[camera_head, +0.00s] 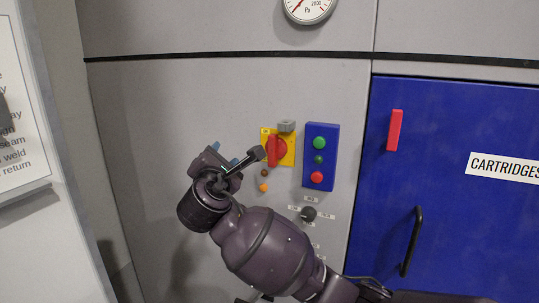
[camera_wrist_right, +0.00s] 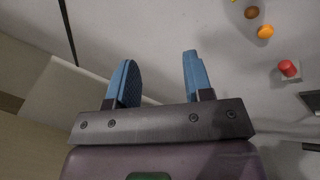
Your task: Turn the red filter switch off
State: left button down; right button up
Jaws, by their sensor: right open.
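The red filter switch (camera_head: 279,147) is a red rotary handle on a yellow plate on the grey panel. Its handle looks roughly upright, partly overlapped at the left by a dark part of my right wrist. My right gripper (camera_head: 226,155) is just left of the switch in the head view. In the right wrist view the gripper (camera_wrist_right: 155,80) has its two blue fingers apart with nothing between them. My left gripper is not in view.
A blue box (camera_head: 320,155) with green and red buttons is right of the switch. Brown (camera_head: 264,173) and orange (camera_head: 263,187) lamps and a dark knob (camera_head: 308,213) lie below. A blue door (camera_head: 455,225) with a black handle (camera_head: 412,242) stands right. A white sign (camera_head: 15,110) stands left.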

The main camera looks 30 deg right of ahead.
aim_at(271, 154)
jog(key=s+d+f+n+g+h, duration=0.2)
jog(key=s+d+n+g+h, duration=0.2)
jog(key=d+g+h, duration=0.15)
pick_arm(q)
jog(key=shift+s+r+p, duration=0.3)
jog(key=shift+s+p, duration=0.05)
jog(key=shift+p, duration=0.45)
pick_arm(e)
jog(key=shift+n+y, duration=0.25)
jog(key=shift+n, duration=0.15)
jog(key=x, duration=1)
jog(key=shift+w+f, duration=0.3)
jog(key=shift+w, duration=0.05)
jog(key=shift+c, duration=0.2)
grip_shut()
